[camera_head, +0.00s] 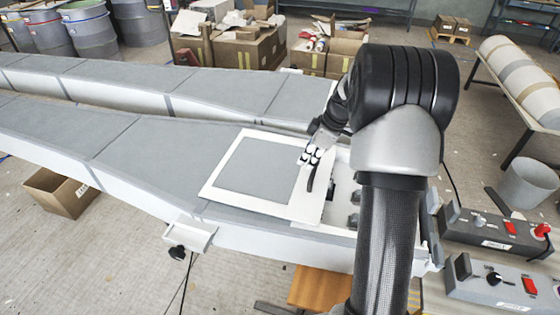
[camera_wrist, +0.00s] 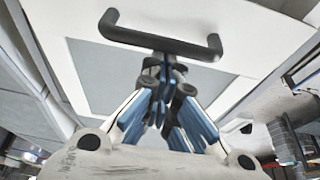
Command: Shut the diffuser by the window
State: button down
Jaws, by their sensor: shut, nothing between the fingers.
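A flat panel with a white frame (camera_head: 222,193) and a grey middle lies over the right end of the near long grey mould. I take it to be the diffuser; no window shows. The panel also fills much of the wrist view (camera_wrist: 92,62). Its black bar handle (camera_wrist: 150,38) is near the panel's right edge in the head view. My gripper (camera_head: 318,152) is at the handle, its fingers shut and empty. In the wrist view the fingertips (camera_wrist: 164,72) are just below the bar, and I cannot tell whether they touch it. My arm hides part of the mould's end.
The near mould (camera_head: 120,140) and a second one behind it run leftward. An open recess (camera_head: 342,190) with grey fittings lies right of the panel. Control boxes (camera_head: 500,285) stand at the lower right. Cardboard boxes (camera_head: 240,50) and drums (camera_head: 93,35) stand behind.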

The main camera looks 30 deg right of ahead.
jog(key=s+d, duration=1.9)
jog(key=shift+d, duration=0.2)
